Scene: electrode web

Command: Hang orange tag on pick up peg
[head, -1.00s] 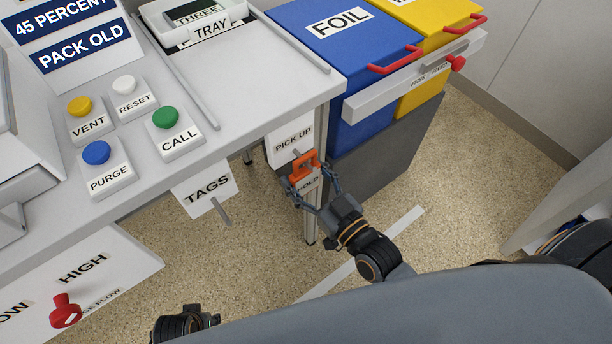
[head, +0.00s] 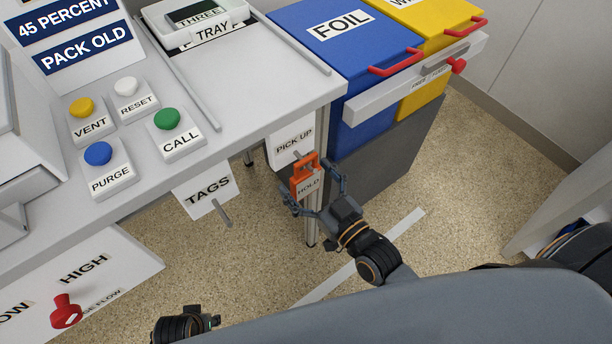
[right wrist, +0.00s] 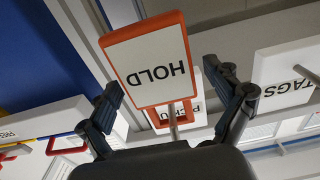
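The orange tag (head: 309,184), with a white HOLD label, hangs upright at the peg of the PICK UP plate (head: 293,147) under the table's right corner. The peg tip (head: 297,155) shows at the tag's top. In the right wrist view the tag (right wrist: 149,67) appears upside down, with the metal peg (right wrist: 172,122) at its loop end. My right gripper (head: 306,178) is open around the tag, fingers clear on both sides; the right wrist view shows the same spread fingers (right wrist: 170,86). Only a dark part of my left arm shows at the bottom left; its fingers are out of view.
The TAGS plate (head: 207,190) with its bare peg (head: 223,212) is left of the PICK UP plate. The blue FOIL bin (head: 345,60) and a yellow bin (head: 425,95) stand to the right. Floor (head: 270,240) is open below the tag.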

